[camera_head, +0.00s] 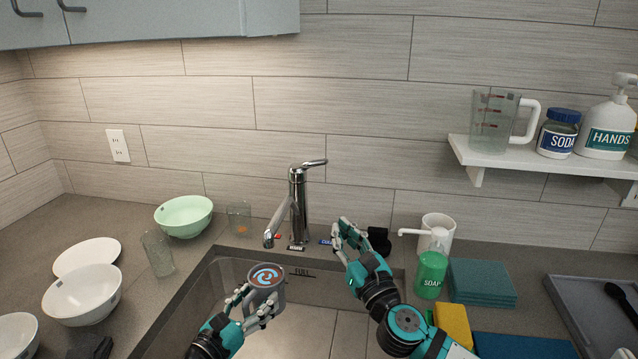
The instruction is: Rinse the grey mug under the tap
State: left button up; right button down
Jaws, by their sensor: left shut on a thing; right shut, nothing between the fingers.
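The grey mug (277,294) is upright over the sink basin (190,296). A dark surface with an orange and blue swirl shows in its mouth. My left gripper (254,306) is shut on the mug's near side, its fingers covering part of the wall. The chrome tap (298,205) stands behind the basin, with its spout end just above the mug in the picture; I cannot tell if they line up in depth. Its lever (314,163) points right. I see no water stream. My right gripper (346,232) is shut and empty, to the right of the tap and apart from it.
A green soap bottle (431,275), white cup (439,229), yellow sponge (453,322) and folded cloths (481,282) crowd the right counter. A glass (158,254), another glass (239,217), a green bowl (184,216) and white dishes (83,296) stand left. A shelf (480,158) hangs upper right.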

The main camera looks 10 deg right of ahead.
jog(key=w+a+r, duration=0.3)
jog(key=w+r, duration=0.3)
jog(key=w, duration=0.5)
jog(key=shift+a, duration=0.15)
jog(key=shift+w+a+r, duration=0.1)
jog(key=shift+w+r, duration=0.05)
jog(key=shift+r, duration=0.6)
jog(key=f+v, duration=0.2)
jog(key=v, duration=1.1)
jog(key=shift+w+f+g, duration=0.2)
jog(key=shift+w+g, duration=0.05)
jog(key=shift+g, duration=0.05)
